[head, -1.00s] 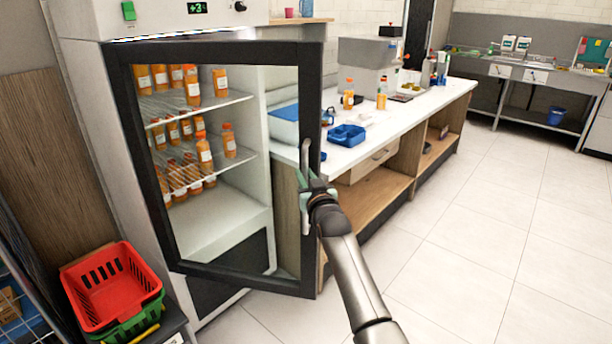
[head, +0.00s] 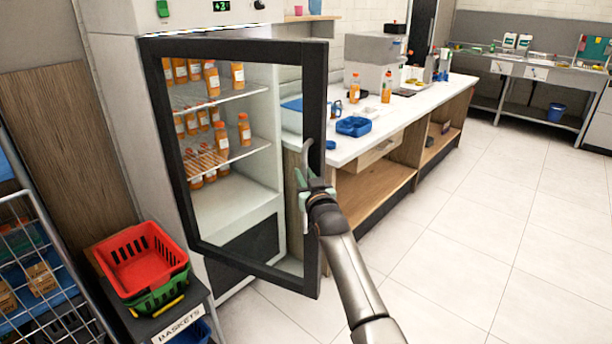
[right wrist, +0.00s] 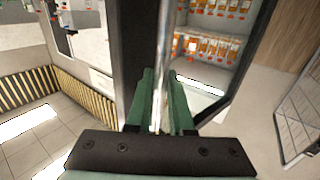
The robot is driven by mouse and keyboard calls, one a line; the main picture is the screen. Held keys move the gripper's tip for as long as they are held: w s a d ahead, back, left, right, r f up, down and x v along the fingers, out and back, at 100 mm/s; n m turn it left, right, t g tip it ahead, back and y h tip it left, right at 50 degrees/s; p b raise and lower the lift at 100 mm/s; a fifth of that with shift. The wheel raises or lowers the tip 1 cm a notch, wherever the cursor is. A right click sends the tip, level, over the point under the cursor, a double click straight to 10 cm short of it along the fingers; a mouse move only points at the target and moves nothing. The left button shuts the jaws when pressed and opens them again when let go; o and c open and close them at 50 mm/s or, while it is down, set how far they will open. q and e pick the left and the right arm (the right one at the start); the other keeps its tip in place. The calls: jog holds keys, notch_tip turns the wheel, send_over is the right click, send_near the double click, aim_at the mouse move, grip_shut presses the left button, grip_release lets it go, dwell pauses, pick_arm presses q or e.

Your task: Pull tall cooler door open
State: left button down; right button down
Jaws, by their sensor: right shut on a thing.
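The tall cooler (head: 118,128) stands at the left in the head view, with its glass door in a black frame (head: 313,105) swung open toward me. A vertical metal handle (head: 304,162) is on the door's right edge. My right gripper (head: 309,187) is shut on the handle, at its lower part. In the right wrist view the green fingers (right wrist: 162,100) sit on both sides of the handle bar (right wrist: 163,62). Several orange juice bottles (head: 245,130) stand on the shelves, seen through the glass. My left gripper is not in view.
Red and green baskets (head: 140,258) sit on a stand at the lower left, beside a wire rack (head: 40,262). A white counter (head: 400,112) with a blue tray (head: 353,126) and juicer (head: 370,62) runs behind the door. The tiled floor (head: 500,240) at right is clear.

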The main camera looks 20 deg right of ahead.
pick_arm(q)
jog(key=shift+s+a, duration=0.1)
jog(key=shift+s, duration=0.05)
pick_arm(e)
jog(key=shift+s+a+r, duration=0.1)
jog(key=shift+a+r, duration=0.05)
jog(key=shift+a, duration=0.25)
jog(key=c, duration=0.8)
grip_release()
jog(key=shift+d, duration=0.1)
jog(key=shift+d, duration=0.1)
